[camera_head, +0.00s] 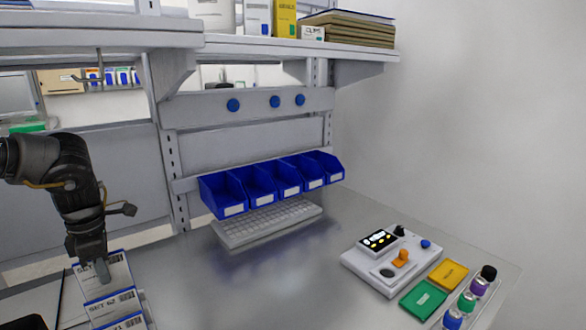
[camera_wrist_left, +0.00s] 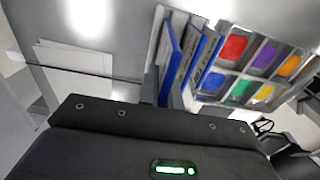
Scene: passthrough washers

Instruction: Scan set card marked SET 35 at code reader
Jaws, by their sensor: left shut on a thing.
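My left gripper (camera_head: 100,272) points down at the left of the bench and is shut on the rear card (camera_head: 88,275) of a row of set cards. That card's label is partly hidden by the fingers, so I cannot read its number. In front of it stands a card marked SET 62 (camera_head: 112,304), then another card (camera_head: 130,322) cut by the frame's lower edge. Blue-edged cards (camera_wrist_left: 187,58) also show in the left wrist view. No part is clearly labelled as the code reader. A white device (camera_head: 385,262) with a black display stands at the right. My right gripper is out of view.
Blue bins (camera_head: 262,186) hang at the back above a grey keyboard (camera_head: 266,221). Green (camera_head: 423,299) and yellow (camera_head: 448,274) pads and several coloured-cap bottles (camera_head: 468,300) lie at the right. The middle of the bench is clear. A compartment tray (camera_wrist_left: 252,66) shows in the wrist view.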

